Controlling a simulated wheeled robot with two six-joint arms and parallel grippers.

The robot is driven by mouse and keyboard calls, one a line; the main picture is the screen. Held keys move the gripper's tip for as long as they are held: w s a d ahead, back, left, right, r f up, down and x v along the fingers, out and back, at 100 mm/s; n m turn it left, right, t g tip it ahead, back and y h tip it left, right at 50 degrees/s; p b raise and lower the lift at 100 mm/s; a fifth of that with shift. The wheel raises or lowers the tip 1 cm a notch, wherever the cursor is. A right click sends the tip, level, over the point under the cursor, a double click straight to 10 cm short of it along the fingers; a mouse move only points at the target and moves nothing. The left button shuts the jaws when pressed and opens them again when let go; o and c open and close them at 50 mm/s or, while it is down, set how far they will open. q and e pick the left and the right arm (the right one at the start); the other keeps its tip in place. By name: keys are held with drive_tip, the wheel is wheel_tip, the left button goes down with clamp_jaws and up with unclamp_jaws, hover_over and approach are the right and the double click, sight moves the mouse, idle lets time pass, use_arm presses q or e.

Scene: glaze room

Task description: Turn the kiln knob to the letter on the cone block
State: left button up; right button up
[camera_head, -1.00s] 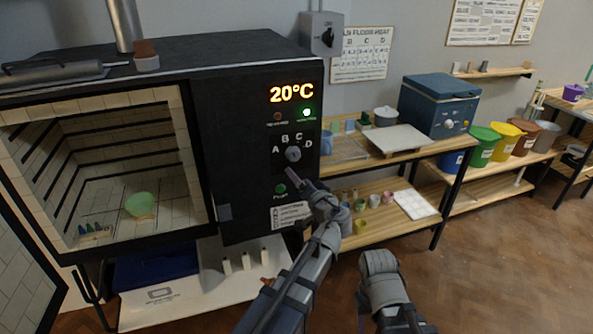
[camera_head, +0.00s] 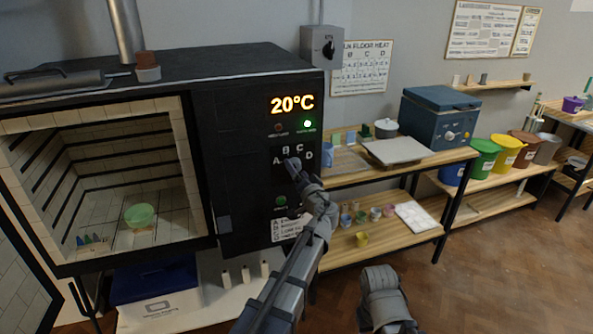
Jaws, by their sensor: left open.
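The kiln knob (camera_head: 292,163) is on the black front panel, below the letters A, B, C and D. My left gripper (camera_head: 299,172) is open at the knob and covers most of it. I cannot tell whether the fingers touch the knob or which letter it points to. The cone block (camera_head: 93,241), with several small dark cones, stands on the kiln floor at the left; its letter is too small to read.
The kiln (camera_head: 245,95) stands open with a green bowl (camera_head: 140,215) inside. Its display reads 20°C, with a green lamp lit. A green button (camera_head: 281,201) sits below the knob. Wooden shelves (camera_head: 345,180) with pots and trays stand close on the right.

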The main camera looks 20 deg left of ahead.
use_arm(q)
drive_tip(key=shift+w+a, duration=0.35)
drive_tip(key=shift+w, duration=0.15)
drive_tip(key=c, duration=1.2)
